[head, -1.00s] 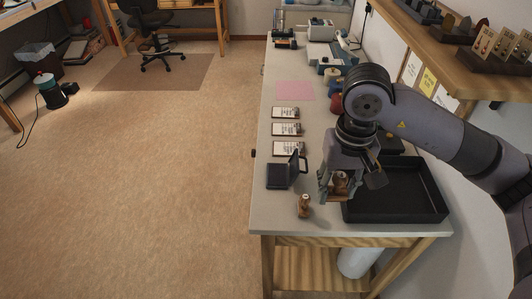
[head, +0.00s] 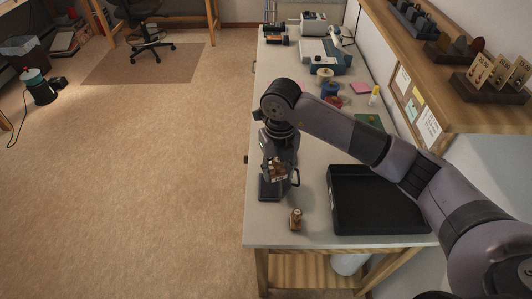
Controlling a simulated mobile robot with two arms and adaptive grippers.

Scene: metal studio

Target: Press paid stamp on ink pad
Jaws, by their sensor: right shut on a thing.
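My right gripper (head: 276,168) is shut on a wooden-handled stamp (head: 278,173). It is over the dark, open ink pad (head: 268,193) near the left edge of the bench. The gripper and stamp cover part of the pad, and I cannot tell whether the stamp's face touches it. A second wooden stamp (head: 296,220) stands upright on the bench, in front of the pad and a little to the right. I cannot read which stamp is the paid one. My left gripper is not in view.
A black tray (head: 334,218) lies on the bench to the right of the pad. Tape rolls, a glue bottle (head: 374,95) and machines stand farther back. A wooden shelf (head: 432,96) overhangs the right side. Bare bench (head: 315,235) shows at the front.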

